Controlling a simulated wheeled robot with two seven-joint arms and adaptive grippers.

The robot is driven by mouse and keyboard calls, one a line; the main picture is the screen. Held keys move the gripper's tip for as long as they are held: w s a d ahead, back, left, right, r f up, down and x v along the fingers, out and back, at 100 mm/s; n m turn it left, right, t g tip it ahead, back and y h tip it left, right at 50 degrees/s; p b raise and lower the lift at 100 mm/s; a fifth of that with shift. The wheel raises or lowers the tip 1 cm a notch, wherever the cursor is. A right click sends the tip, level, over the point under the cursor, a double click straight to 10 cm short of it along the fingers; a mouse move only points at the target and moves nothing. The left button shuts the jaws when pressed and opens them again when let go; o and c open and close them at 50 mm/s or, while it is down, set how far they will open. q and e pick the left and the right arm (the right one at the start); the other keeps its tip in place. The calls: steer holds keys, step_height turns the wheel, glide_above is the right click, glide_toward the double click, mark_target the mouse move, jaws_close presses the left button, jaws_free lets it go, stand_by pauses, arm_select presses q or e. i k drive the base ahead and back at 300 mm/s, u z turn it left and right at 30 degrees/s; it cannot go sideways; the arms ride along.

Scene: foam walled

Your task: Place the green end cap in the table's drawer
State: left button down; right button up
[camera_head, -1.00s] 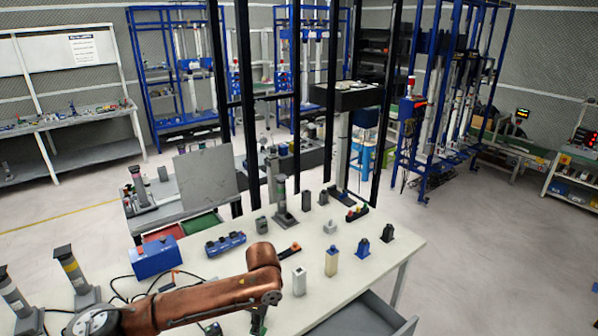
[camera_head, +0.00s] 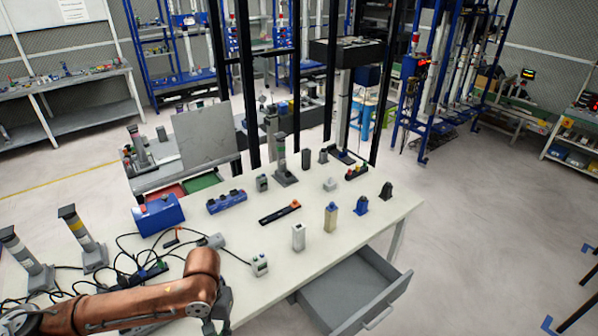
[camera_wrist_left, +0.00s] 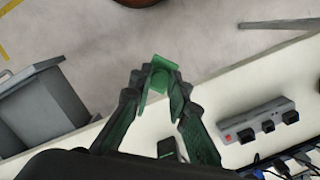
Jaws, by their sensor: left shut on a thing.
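The green end cap (camera_wrist_left: 161,68) is held between the fingertips of my left gripper (camera_wrist_left: 158,88) in the left wrist view. The gripper is shut on it, beyond the table's edge with floor behind. In the head view my left arm comes in at the lower left; its wrist is at the bottom edge and the cap is out of sight. The table's grey drawer (camera_head: 345,297) is pulled open under the front right of the white table (camera_head: 290,262). The drawer also shows in the left wrist view (camera_wrist_left: 52,98), left of the gripper and apart from it. My right gripper is not in view.
A white switch box (camera_head: 260,266), a white block (camera_head: 298,237) and a beige block (camera_head: 330,218) stand near the table's front edge. A blue box (camera_head: 158,214) and black cables lie at the left. Open floor is right of the drawer.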

mark_target(336, 292)
steer(key=u, duration=0.45)
steer(key=k, duration=0.5)
steer(key=u, duration=0.5)
steer(key=i, duration=0.4)
steer(key=z, duration=1.2)
steer(key=i, duration=0.8)
steer(key=z, duration=0.9)
